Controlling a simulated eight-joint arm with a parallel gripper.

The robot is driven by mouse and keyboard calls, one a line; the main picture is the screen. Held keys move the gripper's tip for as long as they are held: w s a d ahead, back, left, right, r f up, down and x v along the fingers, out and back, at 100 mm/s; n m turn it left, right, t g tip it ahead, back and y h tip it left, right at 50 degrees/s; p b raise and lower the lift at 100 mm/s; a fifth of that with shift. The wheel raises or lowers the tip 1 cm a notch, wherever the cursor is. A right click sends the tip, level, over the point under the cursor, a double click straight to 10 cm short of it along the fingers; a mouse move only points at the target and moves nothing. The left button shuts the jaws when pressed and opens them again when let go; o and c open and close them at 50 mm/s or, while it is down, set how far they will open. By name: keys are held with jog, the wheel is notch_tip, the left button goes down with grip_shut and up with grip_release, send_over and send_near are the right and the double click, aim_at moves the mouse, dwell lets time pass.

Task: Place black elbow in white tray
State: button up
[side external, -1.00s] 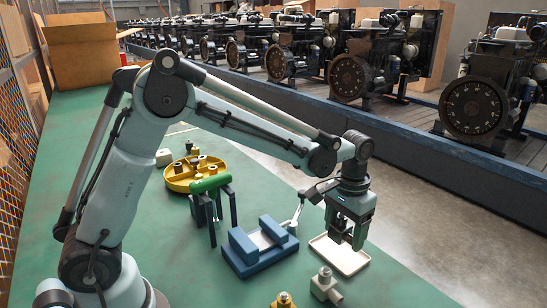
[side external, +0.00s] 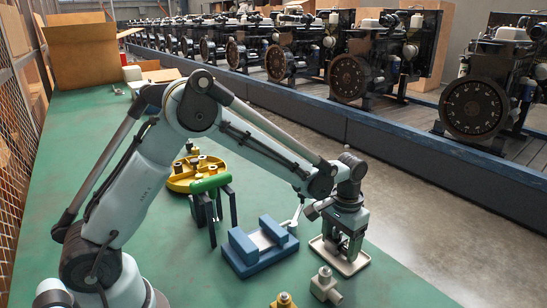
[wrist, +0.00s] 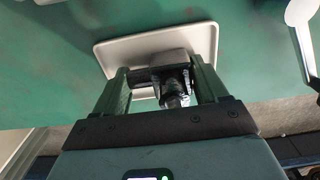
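The white tray (side external: 357,265) lies on the green bench near its right edge. In the wrist view its pale rim and floor (wrist: 115,50) show beyond my fingers. My gripper (side external: 347,253) points down low over the tray. In the wrist view my gripper (wrist: 161,82) has a finger on each side of the black elbow (wrist: 176,84) and looks shut on it. The elbow is dark, with a rounded, greyer part on its far side. It is over the tray; I cannot tell whether it touches the floor. In the side view my fingers mostly hide it.
A blue fixture (side external: 258,248) stands just left of the tray, with a pale lever at its corner. A green-topped stand (side external: 211,187) and a yellow round tray (side external: 190,178) are farther left. A beige fitting (side external: 325,285) and a brass-topped one (side external: 283,300) stand in front.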

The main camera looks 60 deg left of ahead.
aim_at(340, 232)
jog(key=o, duration=0.4)
jog(key=shift+o, duration=0.2)
notch_tip(340, 232, up, 12)
jog(key=shift+f, duration=0.1)
jog(key=shift+s+a+r, duration=0.1)
jog(key=shift+s+r, duration=0.15)
jog(key=shift+r, duration=0.25)
jog(key=s+a+t, duration=0.3)
jog(key=s, duration=0.5)
jog(key=s+a+t, duration=0.3)
jog(key=s+t, duration=0.1)
jog(key=s, duration=0.4)
jog(key=shift+r, duration=0.2)
jog(key=shift+a, duration=0.1)
